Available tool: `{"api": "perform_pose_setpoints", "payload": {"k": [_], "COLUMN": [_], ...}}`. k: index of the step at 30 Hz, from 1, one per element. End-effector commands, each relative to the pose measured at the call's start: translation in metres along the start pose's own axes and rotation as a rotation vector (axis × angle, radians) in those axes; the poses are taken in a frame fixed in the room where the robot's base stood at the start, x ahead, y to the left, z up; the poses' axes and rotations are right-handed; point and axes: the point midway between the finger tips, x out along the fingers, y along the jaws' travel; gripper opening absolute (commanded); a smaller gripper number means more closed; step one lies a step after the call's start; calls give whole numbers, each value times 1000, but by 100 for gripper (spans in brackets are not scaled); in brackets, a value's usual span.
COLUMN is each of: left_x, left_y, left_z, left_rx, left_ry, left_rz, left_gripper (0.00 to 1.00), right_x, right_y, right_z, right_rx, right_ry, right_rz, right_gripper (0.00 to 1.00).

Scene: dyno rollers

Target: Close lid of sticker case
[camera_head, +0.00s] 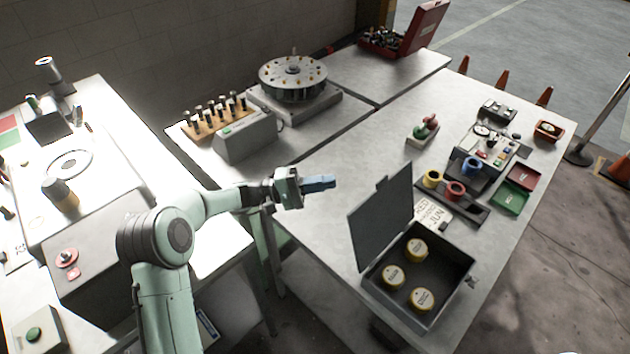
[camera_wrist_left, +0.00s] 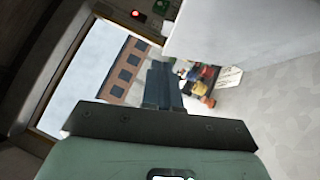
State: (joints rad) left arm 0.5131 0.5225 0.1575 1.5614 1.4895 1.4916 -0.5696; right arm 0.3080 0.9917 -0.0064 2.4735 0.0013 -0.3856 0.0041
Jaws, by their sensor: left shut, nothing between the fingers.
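The sticker case (camera_head: 450,262) is a dark grey box near the table's front edge in the head view. Its lid (camera_head: 381,219) stands up, open, hinged on the left side. Several round yellow-rimmed stickers or rolls (camera_head: 423,298) lie inside the case. My left gripper (camera_head: 330,182) is shut and empty, in the air to the left of the raised lid and apart from it. In the left wrist view its blue-grey fingers (camera_wrist_left: 163,84) are together. A pale surface fills the upper right there; I cannot tell whether it is the lid. My right gripper is not in view.
Behind the lid lie a card with letters (camera_head: 432,213) and a holder with yellow and red rings (camera_head: 455,191). Red and green trays (camera_head: 511,201) stand farther right. A round carousel (camera_head: 293,78) stands at the back. Bare tabletop (camera_head: 335,150) lies beyond my left gripper.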

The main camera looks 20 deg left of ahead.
Motion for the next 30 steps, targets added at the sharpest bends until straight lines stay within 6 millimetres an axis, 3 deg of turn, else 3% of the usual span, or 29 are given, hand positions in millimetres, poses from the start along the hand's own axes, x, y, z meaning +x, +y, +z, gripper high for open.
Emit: {"api": "perform_pose_setpoints", "payload": {"k": [6,12,30], "left_x": [50,72,80], "left_y": [2,1,0], "left_z": [1,19,28], "left_rx": [-2,-3,-1], "left_ry": [-3,-1,1], "left_rz": [0,-1,-3], "left_gripper": [0,0,0], "right_x": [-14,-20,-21], "right_y": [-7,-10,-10], "right_z": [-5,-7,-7], "right_rx": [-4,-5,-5], "right_ry": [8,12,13], "right_rz": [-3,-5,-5], "right_gripper": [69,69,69]}}
